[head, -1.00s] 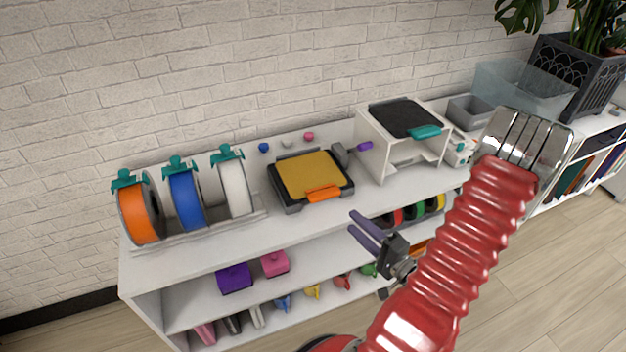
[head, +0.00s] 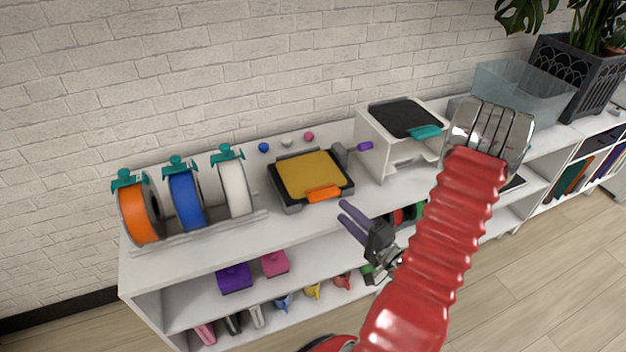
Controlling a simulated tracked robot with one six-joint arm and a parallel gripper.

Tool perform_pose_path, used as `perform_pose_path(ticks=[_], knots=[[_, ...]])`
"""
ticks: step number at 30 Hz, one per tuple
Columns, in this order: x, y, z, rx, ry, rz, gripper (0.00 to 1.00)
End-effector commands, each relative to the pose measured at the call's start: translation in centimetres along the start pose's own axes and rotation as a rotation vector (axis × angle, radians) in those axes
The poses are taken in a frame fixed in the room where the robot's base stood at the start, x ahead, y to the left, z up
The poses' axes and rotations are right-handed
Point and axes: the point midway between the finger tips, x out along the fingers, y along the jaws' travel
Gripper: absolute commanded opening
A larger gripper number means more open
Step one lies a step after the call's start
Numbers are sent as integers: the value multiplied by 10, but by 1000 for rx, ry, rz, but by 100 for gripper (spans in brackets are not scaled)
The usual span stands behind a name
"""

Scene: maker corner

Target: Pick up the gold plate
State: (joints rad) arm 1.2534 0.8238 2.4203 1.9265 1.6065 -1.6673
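The gold plate (head: 308,174) lies flat in a dark frame (head: 291,206) on the white shelf top, with an orange tab (head: 324,193) at its front edge. My gripper (head: 347,217) is in front of the shelf top, to the right of and below the plate in the picture. Its two purple-grey fingers are apart, with nothing between them. They point up and left toward the plate and do not touch it.
A white stand (head: 375,143) with a dark plate (head: 405,118) is to the right. Orange (head: 133,213), blue (head: 180,199) and white (head: 234,190) spools stand to the left.

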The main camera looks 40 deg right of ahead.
Motion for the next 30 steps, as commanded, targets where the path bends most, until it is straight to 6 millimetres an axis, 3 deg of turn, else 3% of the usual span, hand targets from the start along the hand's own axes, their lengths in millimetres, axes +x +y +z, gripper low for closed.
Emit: perform_pose_path(ticks=[9, 23, 30], knots=[[32, 0, 1, -1, -2, 0, 38], [38, 0, 0, 1, 0, 0, 38], [56, 1, 0, -2, -3, -1, 38]])
